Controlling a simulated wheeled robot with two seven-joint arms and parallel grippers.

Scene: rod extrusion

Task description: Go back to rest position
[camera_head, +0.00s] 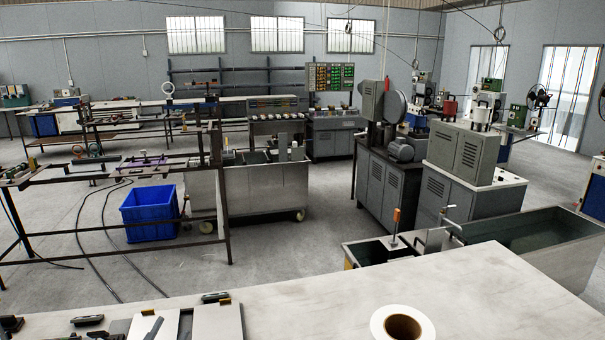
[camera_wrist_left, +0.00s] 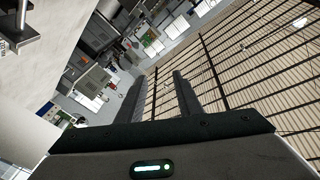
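My left gripper (camera_wrist_left: 158,77) shows in the left wrist view as two dark fingers standing apart. Nothing is between them. They point up toward the room's ceiling, with the hall tilted behind them. In the head view I cannot clearly make out the left gripper; some dark parts sit at the bottom left edge. My right gripper is in neither view.
A pale table (camera_head: 300,305) spans the front. A white roll with a brown core (camera_head: 403,326) stands at its front, and a light panel (camera_head: 218,321) lies left of it. Beyond are a blue crate (camera_head: 150,215), machines and a water trough (camera_head: 530,230). The table's middle is clear.

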